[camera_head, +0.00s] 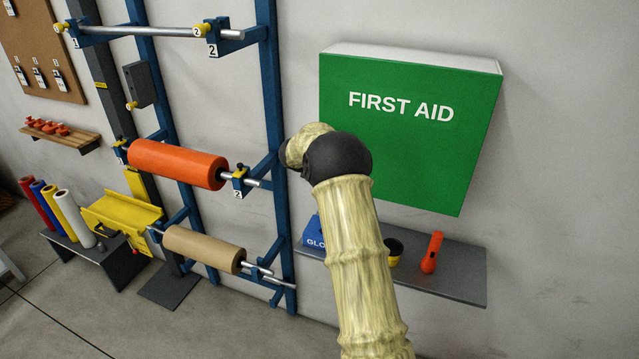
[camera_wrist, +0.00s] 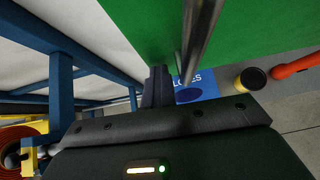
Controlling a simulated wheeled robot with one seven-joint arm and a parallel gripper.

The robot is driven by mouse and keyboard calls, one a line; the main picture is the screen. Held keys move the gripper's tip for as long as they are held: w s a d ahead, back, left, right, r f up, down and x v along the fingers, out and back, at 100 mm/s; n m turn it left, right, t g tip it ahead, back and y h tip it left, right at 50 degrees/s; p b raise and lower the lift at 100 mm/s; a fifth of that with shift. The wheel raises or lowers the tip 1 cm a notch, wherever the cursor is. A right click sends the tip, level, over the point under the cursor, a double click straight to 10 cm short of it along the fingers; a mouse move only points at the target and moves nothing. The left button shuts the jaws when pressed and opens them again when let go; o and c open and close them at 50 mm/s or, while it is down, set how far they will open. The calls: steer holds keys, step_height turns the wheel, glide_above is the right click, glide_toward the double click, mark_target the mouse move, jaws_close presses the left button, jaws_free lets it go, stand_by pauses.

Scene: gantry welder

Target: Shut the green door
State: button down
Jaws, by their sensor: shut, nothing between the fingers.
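The green door (camera_head: 410,135), lettered FIRST AID, is the front of a white wall cabinet (camera_head: 420,57). In the head view its top edge lies along the cabinet's front, with no clear gap. Its lower left part is hidden behind my arm. In the wrist view the door's green face (camera_wrist: 260,25) fills the upper right, with a grey metal bar (camera_wrist: 203,30) in front of it. My gripper (camera_wrist: 157,88) is shut and empty, close to the door's lower left corner; I cannot tell if it touches. In the head view my arm hides the gripper.
A grey shelf (camera_head: 460,279) under the cabinet carries a blue glove box (camera_head: 311,230), a black-and-yellow roll (camera_head: 394,250) and an orange flashlight (camera_head: 432,252). A blue rack (camera_head: 272,100) with an orange roll (camera_head: 178,164) stands close left. Wall right of the cabinet is clear.

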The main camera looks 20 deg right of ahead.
steer(key=s+a+f+b+v, duration=0.1)
steer(key=b+v, duration=0.4)
steer(key=v, duration=0.7)
steer(key=shift+s+a+f+b, duration=0.25)
steer(key=shift+s+b, duration=0.15)
steer(key=shift+s, duration=0.15)
